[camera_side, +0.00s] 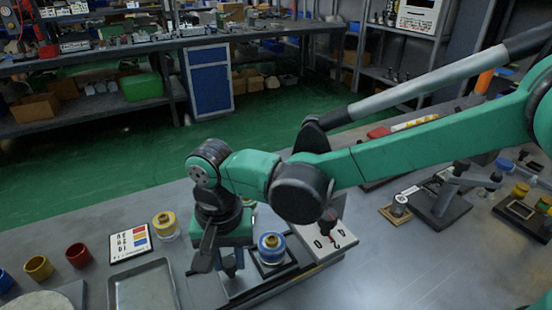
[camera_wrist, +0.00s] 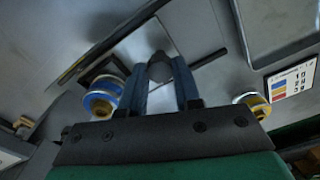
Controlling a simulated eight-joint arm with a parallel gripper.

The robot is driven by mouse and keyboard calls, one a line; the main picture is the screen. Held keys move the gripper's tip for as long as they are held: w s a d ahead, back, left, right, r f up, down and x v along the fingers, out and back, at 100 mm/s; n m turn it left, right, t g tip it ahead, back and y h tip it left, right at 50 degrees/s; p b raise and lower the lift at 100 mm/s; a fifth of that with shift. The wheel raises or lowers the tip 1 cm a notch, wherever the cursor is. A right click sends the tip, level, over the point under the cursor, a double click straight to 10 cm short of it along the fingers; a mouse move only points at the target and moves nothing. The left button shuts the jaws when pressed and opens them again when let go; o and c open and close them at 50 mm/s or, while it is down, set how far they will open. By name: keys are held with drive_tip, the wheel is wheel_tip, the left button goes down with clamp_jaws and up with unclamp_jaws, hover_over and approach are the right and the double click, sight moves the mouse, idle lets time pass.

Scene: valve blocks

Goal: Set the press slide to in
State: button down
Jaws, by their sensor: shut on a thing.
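My gripper (camera_side: 228,266) points down at the table, left of the blue valve piece. In the wrist view its two fingers (camera_wrist: 160,80) are shut on a dark rounded knob (camera_wrist: 159,66), which looks like the handle of the press slide. The knob stands over a grey plate with dark edges (camera_wrist: 192,38). In the side view the gripper and wrist hide the knob and most of the slide, so its in or out position cannot be read. A pale plate with a dark rail (camera_side: 262,287) shows beside the fingers.
A blue-and-yellow valve piece (camera_side: 272,245) sits on a dark base close right of my gripper. A yellow-topped piece (camera_side: 165,226), a label card (camera_side: 131,243) and a metal tray (camera_side: 143,287) lie to the left.

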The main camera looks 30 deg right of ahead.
drive_tip(key=c, duration=0.6)
unclamp_jaws()
drive_tip(key=shift+r, duration=0.1)
drive_tip(key=shift+r, duration=2.75)
